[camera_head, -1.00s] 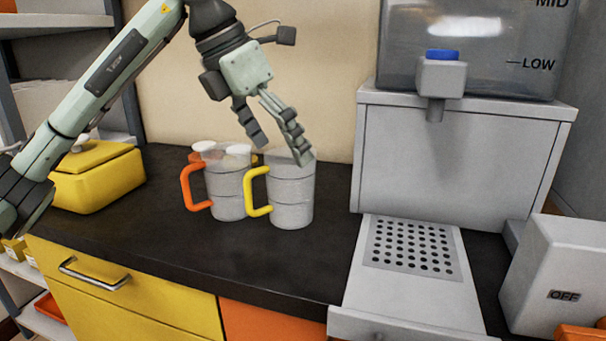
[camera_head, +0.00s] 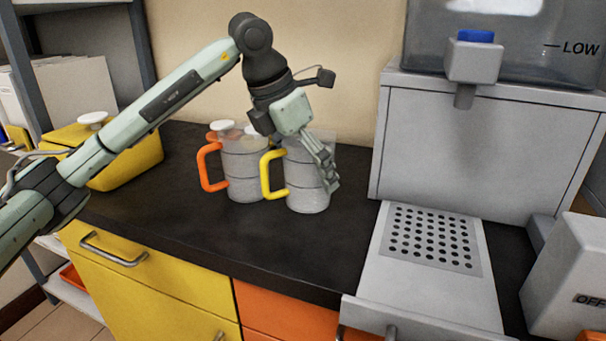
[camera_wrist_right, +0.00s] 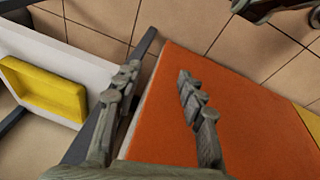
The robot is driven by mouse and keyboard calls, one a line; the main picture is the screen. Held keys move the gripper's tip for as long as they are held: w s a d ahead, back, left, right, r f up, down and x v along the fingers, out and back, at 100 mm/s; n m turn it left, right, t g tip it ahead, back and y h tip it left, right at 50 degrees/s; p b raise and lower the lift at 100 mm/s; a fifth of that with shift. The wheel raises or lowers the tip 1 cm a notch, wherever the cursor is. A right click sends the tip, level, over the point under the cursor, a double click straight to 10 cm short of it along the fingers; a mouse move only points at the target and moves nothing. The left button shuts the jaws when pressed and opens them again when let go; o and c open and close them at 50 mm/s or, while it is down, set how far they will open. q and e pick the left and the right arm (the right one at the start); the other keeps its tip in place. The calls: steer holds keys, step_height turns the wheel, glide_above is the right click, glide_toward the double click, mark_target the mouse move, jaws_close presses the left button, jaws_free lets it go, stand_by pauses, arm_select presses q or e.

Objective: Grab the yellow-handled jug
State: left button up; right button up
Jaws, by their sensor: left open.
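The yellow-handled jug (camera_head: 304,198) stands upright on the dark counter in the head view, a clear jug with its yellow handle on the left. My left gripper (camera_head: 314,152) points down at the jug's upper part, open. One finger lies in front of the jug's right side; the other finger is mostly hidden, so I cannot tell whether they touch the jug. In the right wrist view, my right gripper (camera_wrist_right: 158,92) is open and empty, with its fingers apart in front of an orange cabinet front.
An orange-handled jug (camera_head: 244,180) stands close on the left of the yellow-handled one. A yellow lidded box (camera_head: 133,160) is farther left. A grey dispenser (camera_head: 470,150) with a perforated drip tray (camera_head: 385,288) stands on the right. The counter front is clear.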

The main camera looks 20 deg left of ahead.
arm_select(q)
steer(key=shift+w+d+f, duration=0.15)
steer(key=shift+w+f, duration=0.1)
steer(key=shift+f, duration=0.4)
steer(key=c, duration=1.3)
